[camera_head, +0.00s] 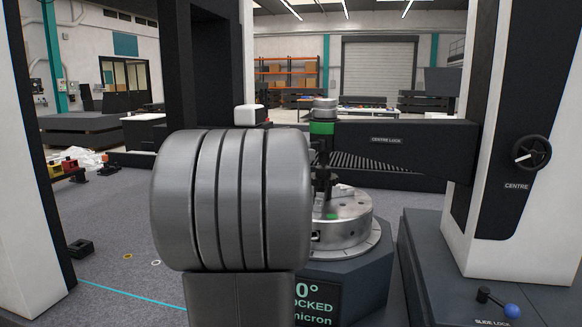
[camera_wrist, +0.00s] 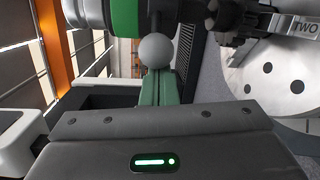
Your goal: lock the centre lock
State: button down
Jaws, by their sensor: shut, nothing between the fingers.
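The words CENTRE LOCK (camera_head: 385,140) are on a dark horizontal beam (camera_head: 430,148) right of the green-banded spindle. No lever of the lock shows clearly in the head view; my grey arm blocks much of the middle. In the wrist view, my gripper (camera_wrist: 158,74) is shut, its two green fingers together and empty. A grey ball knob (camera_wrist: 155,48) is straight beyond the fingertips, overlapping them in the picture. I cannot tell whether they touch, or whether this knob belongs to the centre lock.
The green-banded spindle (camera_head: 322,128) stands over a round metal table (camera_head: 345,230). A display (camera_head: 318,304) below shows "0°" and "OCKED", partly hidden by my arm. A CENTRE handwheel (camera_head: 531,151) is on the right column. A blue-knobbed SLIDE LOCK lever (camera_head: 511,310) is at lower right.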

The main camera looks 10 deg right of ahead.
jog(key=shift+s+d+n+t+y+b, duration=0.4)
jog(key=shift+s+d+n+y+b, duration=0.35)
jog(key=shift+y, duration=0.5)
jog(key=shift+s+d+n+t+y+b, duration=0.4)
jog(key=shift+s+n+y, duration=0.55)
jog(key=shift+y, duration=0.35)
jog(key=shift+s+d+n+t+y+b, duration=0.45)
jog(key=shift+s+d+n+y, duration=0.35)
jog(key=shift+y, duration=0.45)
jog(key=shift+a, duration=0.1)
jog(key=s+a+p, duration=0.2)
jog(key=s, duration=0.7)
jog(key=shift+a, duration=0.35)
